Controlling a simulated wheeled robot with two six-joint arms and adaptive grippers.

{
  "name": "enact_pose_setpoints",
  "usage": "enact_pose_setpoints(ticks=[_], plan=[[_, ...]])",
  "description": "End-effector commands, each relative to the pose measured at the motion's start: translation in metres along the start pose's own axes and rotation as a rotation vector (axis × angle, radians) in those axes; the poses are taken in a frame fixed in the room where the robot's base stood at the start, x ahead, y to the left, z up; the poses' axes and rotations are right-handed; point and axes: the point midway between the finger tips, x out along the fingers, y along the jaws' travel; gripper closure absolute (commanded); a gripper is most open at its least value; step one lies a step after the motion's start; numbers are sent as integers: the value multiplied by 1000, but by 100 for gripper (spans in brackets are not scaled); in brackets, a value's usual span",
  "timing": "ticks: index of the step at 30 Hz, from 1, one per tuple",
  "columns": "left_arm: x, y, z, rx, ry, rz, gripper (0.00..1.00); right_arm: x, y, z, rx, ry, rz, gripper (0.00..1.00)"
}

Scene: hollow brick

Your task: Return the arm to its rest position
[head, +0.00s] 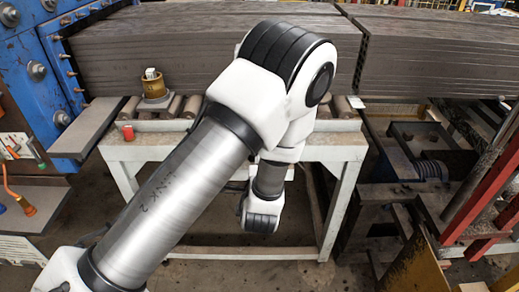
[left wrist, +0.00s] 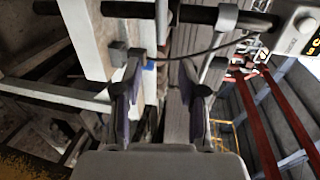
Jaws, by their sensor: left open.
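My left arm (head: 175,190) comes in from the lower left of the head view. It rises to a bent elbow (head: 285,60) in front of the stacked grey slabs, and its forearm drops to the wrist (head: 262,210) in front of the white table frame. The left gripper's fingers do not show in the head view. In the left wrist view the left gripper (left wrist: 160,78) has its two fingers apart with nothing between them. My right gripper is in neither view.
A brass-coloured pot (head: 153,87) with a small white piece on top stands on the white bench (head: 150,147) left of my arm. A small red object (head: 128,133) sits near it. Blue machinery (head: 30,75) is at left, and red bars (head: 480,195) and dark machinery at right.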

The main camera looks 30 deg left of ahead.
Motion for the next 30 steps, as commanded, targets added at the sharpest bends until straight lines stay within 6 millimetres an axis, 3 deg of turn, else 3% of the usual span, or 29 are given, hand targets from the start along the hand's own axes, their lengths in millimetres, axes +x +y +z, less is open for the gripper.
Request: enact_pose_setpoints(ticks=[6,21,23,26,30], plan=[[-21,0,0,1,0,-1,59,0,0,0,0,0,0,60],[-21,6,1,4,-1,7,59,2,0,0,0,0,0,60],[-20,23,5,12,-8,30,59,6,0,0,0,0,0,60],[-20,77,25,29,-46,119,59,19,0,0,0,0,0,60],[-40,192,58,5,-56,398,59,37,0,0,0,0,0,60]])
